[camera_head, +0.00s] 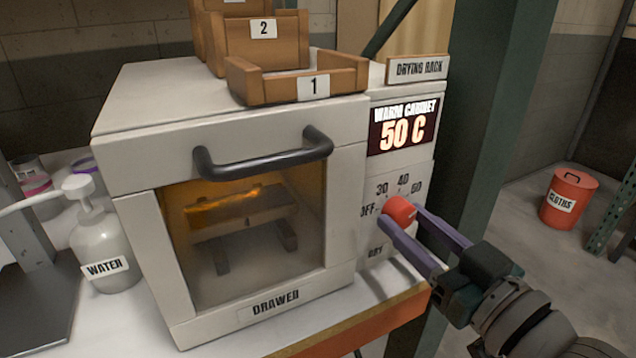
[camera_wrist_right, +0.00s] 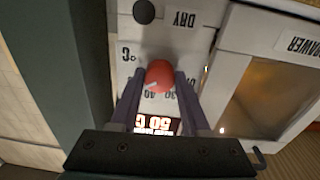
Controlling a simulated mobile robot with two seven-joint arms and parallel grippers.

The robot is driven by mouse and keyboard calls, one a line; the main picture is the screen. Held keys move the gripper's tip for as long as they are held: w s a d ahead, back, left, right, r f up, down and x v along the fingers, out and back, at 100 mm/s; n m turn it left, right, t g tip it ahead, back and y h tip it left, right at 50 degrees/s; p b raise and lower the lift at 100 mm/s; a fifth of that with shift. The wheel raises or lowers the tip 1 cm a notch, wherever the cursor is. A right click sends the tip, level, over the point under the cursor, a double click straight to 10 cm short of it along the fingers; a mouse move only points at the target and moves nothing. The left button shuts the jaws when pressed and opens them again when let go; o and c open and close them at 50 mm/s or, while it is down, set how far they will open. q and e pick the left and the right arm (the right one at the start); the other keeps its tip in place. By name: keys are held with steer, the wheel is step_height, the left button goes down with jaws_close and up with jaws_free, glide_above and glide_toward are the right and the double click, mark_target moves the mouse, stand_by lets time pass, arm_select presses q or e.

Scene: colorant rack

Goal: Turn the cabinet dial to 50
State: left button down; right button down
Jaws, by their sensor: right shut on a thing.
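The warm cabinet (camera_head: 150,100) is a white box with a glass door. Its lit display (camera_head: 402,126) reads 50 C. The red round dial (camera_head: 400,210) sits below the display, with OFF, 30, 40 and a further number around it; that last one is hard to read. In the right wrist view the dial (camera_wrist_right: 160,74) has a white pointer mark slanting toward the lower left. My right gripper (camera_head: 403,218) has its two purple fingers on either side of the dial, shut on it; they also show in the wrist view (camera_wrist_right: 160,82). My left gripper is out of view.
Numbered wooden trays (camera_head: 313,88) and a DRYING RACK sign (camera_head: 418,69) stand on the cabinet. A black door handle (camera_head: 265,157) juts out left of the dial. A green post (camera_head: 480,100) rises close on the right. A WATER bottle (camera_head: 101,245) stands at left.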

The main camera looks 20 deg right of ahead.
steer(key=shift+f, duration=0.1)
steer(key=shift+c, duration=1.9)
jaws_free()
steer(key=s, duration=1)
steer(key=shift+d, duration=0.25)
